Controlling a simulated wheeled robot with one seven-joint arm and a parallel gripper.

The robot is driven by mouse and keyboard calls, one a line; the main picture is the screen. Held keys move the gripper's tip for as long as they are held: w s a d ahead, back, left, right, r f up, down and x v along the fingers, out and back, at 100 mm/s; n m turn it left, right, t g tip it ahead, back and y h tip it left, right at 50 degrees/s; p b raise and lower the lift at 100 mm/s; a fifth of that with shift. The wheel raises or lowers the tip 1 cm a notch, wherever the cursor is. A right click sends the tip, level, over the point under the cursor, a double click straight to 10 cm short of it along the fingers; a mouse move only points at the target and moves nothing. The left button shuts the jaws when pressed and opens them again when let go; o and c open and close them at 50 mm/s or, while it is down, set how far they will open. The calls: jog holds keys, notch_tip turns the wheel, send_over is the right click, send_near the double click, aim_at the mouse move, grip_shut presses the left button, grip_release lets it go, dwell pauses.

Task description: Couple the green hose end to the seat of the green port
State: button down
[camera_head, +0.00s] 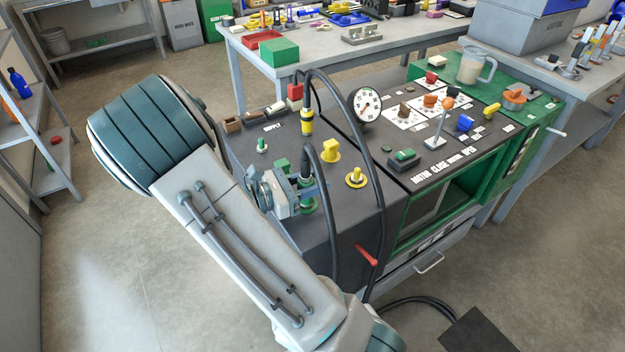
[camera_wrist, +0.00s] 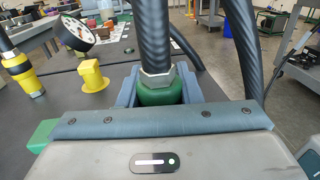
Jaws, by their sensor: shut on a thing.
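My gripper (camera_head: 306,190) is shut on the green hose end (camera_wrist: 160,94), a green collar under a metal hex nut on a thick black hose. In the wrist view the blue-grey jaws flank the collar, and the hose rises from it. In the head view the hose end is upright over the left part of the cart top. Green shows just below the jaws (camera_head: 308,206), at the spot of the green port. The jaws hide the join, so I cannot tell whether the hose end touches the seat.
A yellow-collared hose end (camera_head: 307,122) stands behind, beside a yellow block (camera_head: 331,151). A yellow port (camera_head: 355,178) is right of my gripper. A green block (camera_wrist: 42,135) is close on the left. Black hoses loop over the cart's front edge near a red lever (camera_head: 367,255).

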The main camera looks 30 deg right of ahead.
jog(key=c, duration=0.9)
grip_release()
jog(key=shift+c, duration=0.2)
jog(key=shift+a, duration=0.1)
jog(key=w+a, duration=0.1)
jog(key=a, duration=1.2)
jog(key=shift+w+a, duration=0.15)
jog(key=shift+a, duration=0.2)
jog(key=shift+d+r, duration=0.1)
